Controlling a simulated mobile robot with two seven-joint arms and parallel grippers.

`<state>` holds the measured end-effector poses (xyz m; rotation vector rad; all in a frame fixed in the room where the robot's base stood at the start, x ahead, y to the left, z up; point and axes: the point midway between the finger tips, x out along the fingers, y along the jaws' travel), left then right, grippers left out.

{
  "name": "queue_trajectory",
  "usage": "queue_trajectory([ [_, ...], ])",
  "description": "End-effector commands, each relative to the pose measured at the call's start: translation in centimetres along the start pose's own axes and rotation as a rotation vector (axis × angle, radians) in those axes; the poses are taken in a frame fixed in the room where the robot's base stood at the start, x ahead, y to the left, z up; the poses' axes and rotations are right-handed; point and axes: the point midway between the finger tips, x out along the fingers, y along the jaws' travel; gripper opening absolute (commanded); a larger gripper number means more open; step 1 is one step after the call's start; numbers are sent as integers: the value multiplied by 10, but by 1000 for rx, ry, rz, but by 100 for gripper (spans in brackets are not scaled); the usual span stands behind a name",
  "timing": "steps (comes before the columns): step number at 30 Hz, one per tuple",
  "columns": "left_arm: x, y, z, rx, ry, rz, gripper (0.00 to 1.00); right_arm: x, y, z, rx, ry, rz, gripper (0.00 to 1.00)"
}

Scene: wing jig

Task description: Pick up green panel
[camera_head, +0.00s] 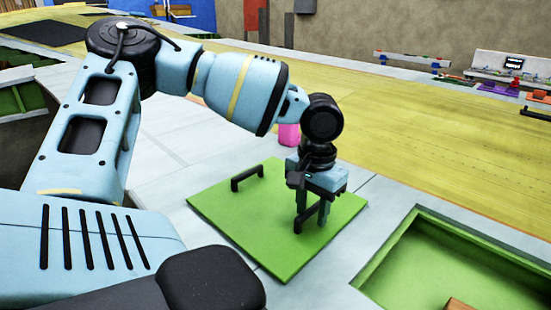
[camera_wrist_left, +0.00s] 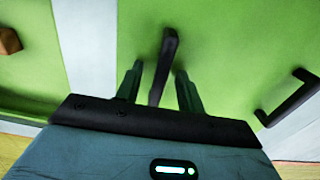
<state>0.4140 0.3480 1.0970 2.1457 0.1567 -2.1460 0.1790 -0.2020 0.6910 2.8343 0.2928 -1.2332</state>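The green panel (camera_head: 262,222) lies flat on the pale work surface in the head view and fills much of the left wrist view (camera_wrist_left: 225,50). It has two black handles: a far-left one (camera_head: 247,178) and a near-right one (camera_head: 304,219). My left gripper (camera_head: 311,221) points down over the near-right handle. In the left wrist view its two fingers (camera_wrist_left: 160,71) stand apart, one on each side of that handle (camera_wrist_left: 168,50). A gap shows between the handle and the left finger; contact on the other side is unclear. My right gripper is not visible.
A recessed green-floored opening (camera_head: 455,262) lies at the lower right, with a brown block (camera_head: 459,304) in it. A pink object (camera_head: 289,134) stands just behind the panel. A long yellow surface (camera_head: 420,145) stretches behind, mostly clear.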

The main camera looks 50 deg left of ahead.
Motion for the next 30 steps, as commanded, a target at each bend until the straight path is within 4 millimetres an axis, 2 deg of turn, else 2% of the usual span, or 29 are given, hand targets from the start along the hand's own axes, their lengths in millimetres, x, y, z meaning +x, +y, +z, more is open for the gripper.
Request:
queue_trajectory([
  [6, 1, 0, 0, 0, 0, 0, 38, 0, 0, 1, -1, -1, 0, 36],
  [15, 1, 0, 0, 0, 0, 0, 0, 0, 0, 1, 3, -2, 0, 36],
  [30, -6, 0, -1, 0, 4, 0, 0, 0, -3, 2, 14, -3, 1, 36],
])
